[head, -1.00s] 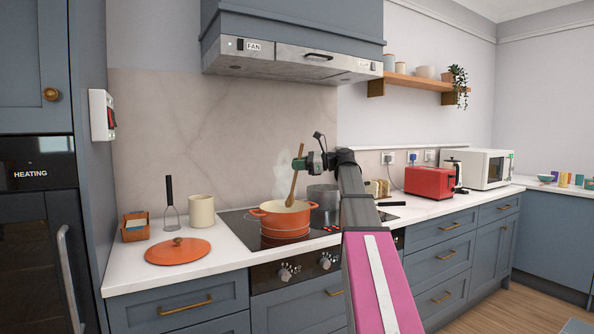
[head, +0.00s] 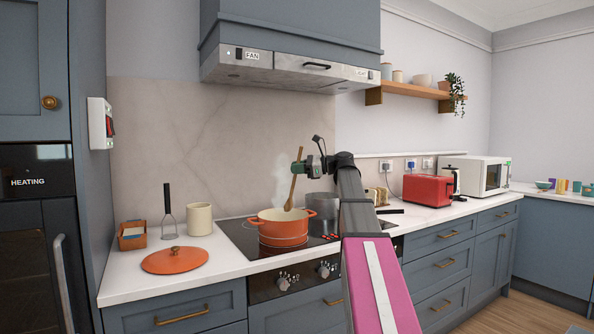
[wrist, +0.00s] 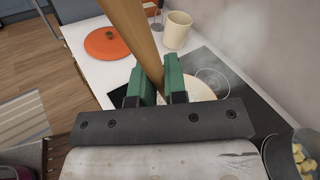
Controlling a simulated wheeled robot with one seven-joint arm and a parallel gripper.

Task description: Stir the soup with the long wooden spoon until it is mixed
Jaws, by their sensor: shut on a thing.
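The long wooden spoon (head: 292,188) stands nearly upright, tilted a little, with its lower end inside the orange pot (head: 283,232) on the hob. My gripper (head: 298,167) is shut on the spoon's upper part, above the pot's rim. In the wrist view the green fingers (wrist: 160,88) hold the wooden spoon (wrist: 134,28) between them. Steam rises from the pot. The soup surface is mostly hidden; a pale patch shows below the fingers in the wrist view.
A grey pot (head: 322,208) stands close to the right of the orange pot. The orange lid (head: 174,260), a masher (head: 168,215) and a cream jar (head: 199,219) are on the counter to the left. The extractor hood (head: 290,65) hangs above. A red toaster (head: 428,189) stands farther right.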

